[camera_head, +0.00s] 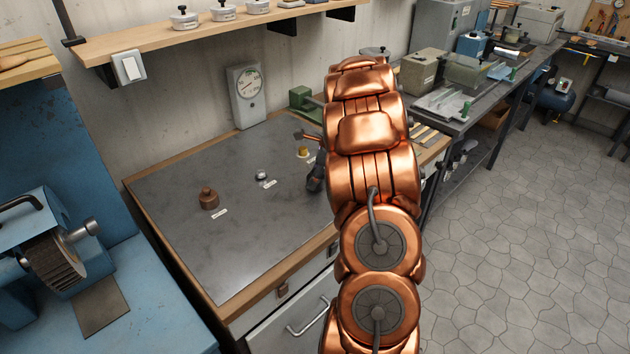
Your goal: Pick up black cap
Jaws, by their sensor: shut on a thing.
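My gripper (316,178) is partly visible as dark parts at the left edge of my copper arm, low over the right part of the grey bench top (240,238). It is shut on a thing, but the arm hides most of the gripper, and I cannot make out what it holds. I cannot pick out a black cap for sure. A small silvery piece with a dark base (262,175) stands on the bench left of the gripper. A yellow piece (303,152) stands just behind the gripper.
White labels lie by the pieces. A dial scale (246,95) and a green device (305,101) stand at the back. A blue machine (60,250) is at left. The bench's front left is clear.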

